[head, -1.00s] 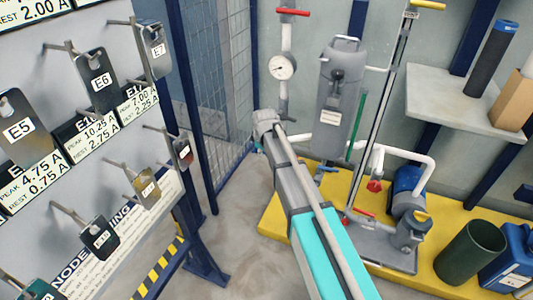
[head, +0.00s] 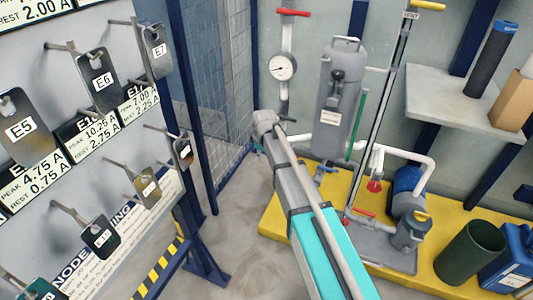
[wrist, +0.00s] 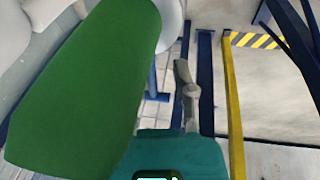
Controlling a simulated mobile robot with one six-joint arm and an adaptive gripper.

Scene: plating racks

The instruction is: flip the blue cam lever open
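I cannot make out a blue cam lever for certain. In the head view, a small bluish handle (head: 326,170) sits low on the pipework, below the grey canister (head: 340,95). My teal and grey arm rises from the bottom middle of the head view, and my gripper is not visible there. In the wrist view, the teal gripper body (wrist: 175,155) is at the bottom, with one grey finger-like part (wrist: 188,95) above it. No second finger shows clearly, and nothing is seen held. A large green cylinder (wrist: 95,85) fills the left of the wrist view.
A yellow platform (head: 285,213) carries pipes and a blue motor (head: 407,183). A pressure gauge (head: 283,67) is on the pipe at the back. A grey shelf (head: 430,85) is at the right. A board (head: 130,200) with hanging plates is at the left. Bare floor lies between.

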